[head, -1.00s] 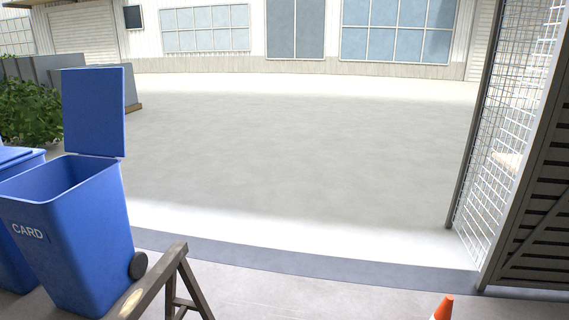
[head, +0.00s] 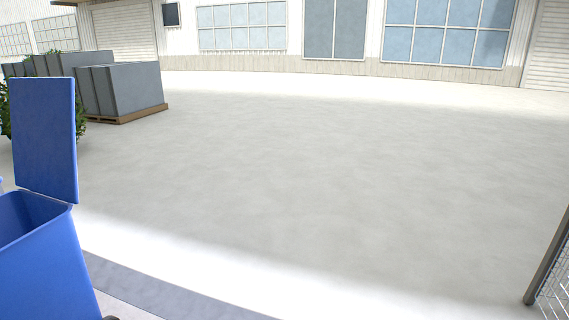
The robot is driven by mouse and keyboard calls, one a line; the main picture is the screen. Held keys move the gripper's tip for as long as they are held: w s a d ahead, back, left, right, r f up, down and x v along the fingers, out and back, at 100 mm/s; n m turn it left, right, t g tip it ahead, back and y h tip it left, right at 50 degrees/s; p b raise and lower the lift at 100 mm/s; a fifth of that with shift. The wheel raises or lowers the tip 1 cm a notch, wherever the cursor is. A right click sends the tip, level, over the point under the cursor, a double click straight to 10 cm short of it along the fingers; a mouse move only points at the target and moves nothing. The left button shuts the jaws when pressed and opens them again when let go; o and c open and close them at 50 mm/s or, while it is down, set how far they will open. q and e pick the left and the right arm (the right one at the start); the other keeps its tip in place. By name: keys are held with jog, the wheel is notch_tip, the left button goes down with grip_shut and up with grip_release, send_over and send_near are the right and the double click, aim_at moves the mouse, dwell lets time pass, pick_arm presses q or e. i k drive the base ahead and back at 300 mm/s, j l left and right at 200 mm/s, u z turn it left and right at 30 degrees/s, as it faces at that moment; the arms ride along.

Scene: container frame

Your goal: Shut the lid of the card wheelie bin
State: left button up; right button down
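The blue card wheelie bin (head: 42,268) stands at the lower left of the head view, cut off by the left and bottom edges. Its lid (head: 44,138) is open and stands upright at the bin's far side. The bin's open top shows below the lid. The CARD label is outside the view now. Neither of my grippers is in view.
Grey panels on a pallet (head: 122,92) stand behind the bin, with a green bush (head: 82,128) partly hidden by the lid. A mesh gate post (head: 548,262) is at the lower right. The pale floor (head: 300,170) between is clear.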

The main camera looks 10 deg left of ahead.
aim_at(41, 115)
jog(key=i+u, duration=0.3)
jog(key=i, duration=0.3)
jog(key=i+l+u, duration=0.3)
jog(key=i, duration=0.25)
jog(key=i+j+u, duration=0.2)
jog(key=u, duration=0.2)
jog(key=i+u, duration=1.05)
jog(key=u, duration=0.2)
